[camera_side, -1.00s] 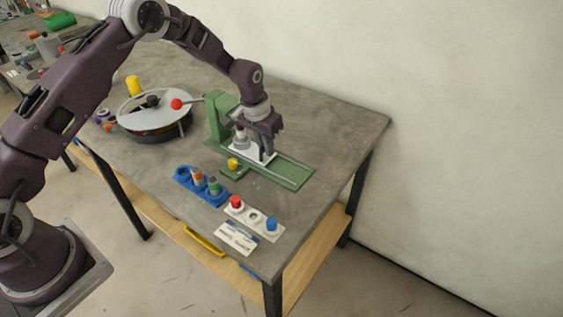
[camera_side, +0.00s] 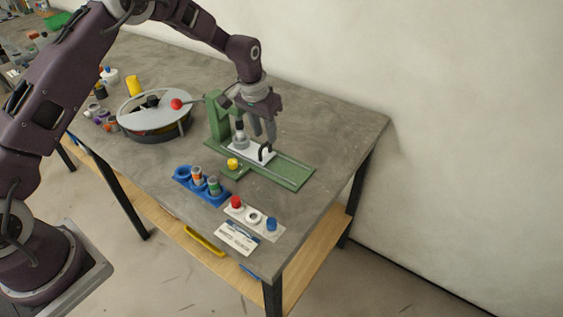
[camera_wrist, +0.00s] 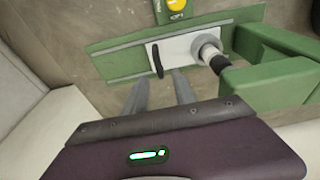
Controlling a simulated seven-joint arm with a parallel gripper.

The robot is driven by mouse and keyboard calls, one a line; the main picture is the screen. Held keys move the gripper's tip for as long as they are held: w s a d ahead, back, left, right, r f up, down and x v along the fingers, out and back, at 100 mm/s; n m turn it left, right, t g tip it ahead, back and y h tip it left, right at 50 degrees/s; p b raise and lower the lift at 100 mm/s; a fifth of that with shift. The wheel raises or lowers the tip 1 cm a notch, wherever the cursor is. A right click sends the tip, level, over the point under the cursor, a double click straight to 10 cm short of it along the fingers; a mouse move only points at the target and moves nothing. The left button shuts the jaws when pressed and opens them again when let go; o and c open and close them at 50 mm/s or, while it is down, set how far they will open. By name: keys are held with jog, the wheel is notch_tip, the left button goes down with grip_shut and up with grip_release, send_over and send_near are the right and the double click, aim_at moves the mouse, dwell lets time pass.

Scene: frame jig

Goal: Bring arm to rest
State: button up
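My gripper (camera_side: 264,139) is raised a little above the green jig (camera_side: 290,175), fingers apart with nothing between them. Below it, a white plate (camera_side: 253,154) with an upright black handle (camera_side: 265,152) sits on the jig's rail. In the wrist view the two fingers (camera_wrist: 161,76) show a clear gap, and the black handle (camera_wrist: 157,60) stands beyond their tips on the white plate (camera_wrist: 174,52). A grey cylinder with a dark top (camera_side: 240,138) stands at the plate's left end, beside the green upright (camera_side: 215,120).
A round turntable with a grey cover (camera_side: 150,118) and a red ball-ended lever (camera_side: 176,104) are left of the jig. In front are a blue holder (camera_side: 215,194) with small bottles, a white button panel (camera_side: 243,212) and a label card (camera_side: 237,238). The table's right side is clear.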

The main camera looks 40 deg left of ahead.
jog(key=shift+r, duration=0.95)
